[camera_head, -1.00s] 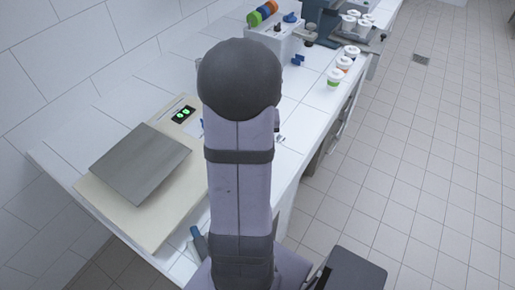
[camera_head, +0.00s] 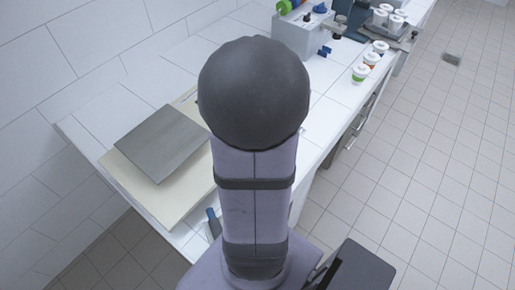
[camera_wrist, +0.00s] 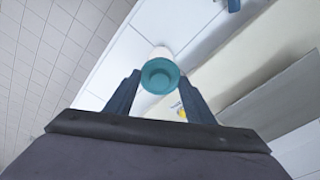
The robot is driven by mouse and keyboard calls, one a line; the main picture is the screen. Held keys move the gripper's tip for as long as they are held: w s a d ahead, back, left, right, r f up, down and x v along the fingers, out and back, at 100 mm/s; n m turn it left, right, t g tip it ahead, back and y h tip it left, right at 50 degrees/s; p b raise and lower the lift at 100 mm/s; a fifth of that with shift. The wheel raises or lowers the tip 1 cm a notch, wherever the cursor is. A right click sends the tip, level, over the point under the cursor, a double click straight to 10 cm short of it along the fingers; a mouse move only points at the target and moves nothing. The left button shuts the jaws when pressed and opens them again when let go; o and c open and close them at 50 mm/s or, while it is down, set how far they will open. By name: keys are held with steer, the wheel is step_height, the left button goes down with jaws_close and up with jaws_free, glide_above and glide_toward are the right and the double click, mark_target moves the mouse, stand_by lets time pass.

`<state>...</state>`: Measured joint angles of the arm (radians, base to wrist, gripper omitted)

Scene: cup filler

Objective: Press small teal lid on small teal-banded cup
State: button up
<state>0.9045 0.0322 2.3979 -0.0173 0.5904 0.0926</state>
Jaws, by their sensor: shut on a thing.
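In the wrist view, the small teal lid (camera_wrist: 160,75) is a round teal piece with a darker, sunken middle. It sits between the two dark fingers of my gripper (camera_wrist: 160,77), which is shut on it. A white body, seemingly the small teal-banded cup (camera_wrist: 157,52), shows directly beyond the lid. I cannot tell whether lid and cup are touching or how far the lid is seated, and the cup's band cannot be told apart from the lid. In the head view, my arm hides the gripper, lid and cup.
A cream board with a grey plate (camera_head: 158,143) lies on the white tiled counter (camera_head: 190,62) at left. Several cups with coloured bands (camera_head: 360,73) stand by the counter's right edge. A machine (camera_head: 303,32) and a grey tray of cups (camera_head: 402,35) stand at the back.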

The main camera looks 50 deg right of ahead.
steer(key=shift+f, duration=0.15)
steer(key=shift+f+b, duration=2.95)
steer(key=shift+f, duration=0.2)
steer(key=shift+f, duration=0.3)
steer(key=o, duration=1.1)
steer(key=shift+c, duration=0.2)
steer(key=shift+r, duration=0.15)
steer(key=shift+s+a+r+b, duration=0.1)
steer(key=shift+a+r+b, duration=0.05)
steer(key=shift+r, duration=1)
steer(key=shift+s+a+r+b, duration=0.1)
steer(key=shift+r, duration=1.1)
steer(key=shift+s+a+r+b, duration=0.1)
steer(key=shift+a+r+b, duration=0.05)
steer(key=shift+r, duration=1)
steer(key=shift+w, duration=0.1)
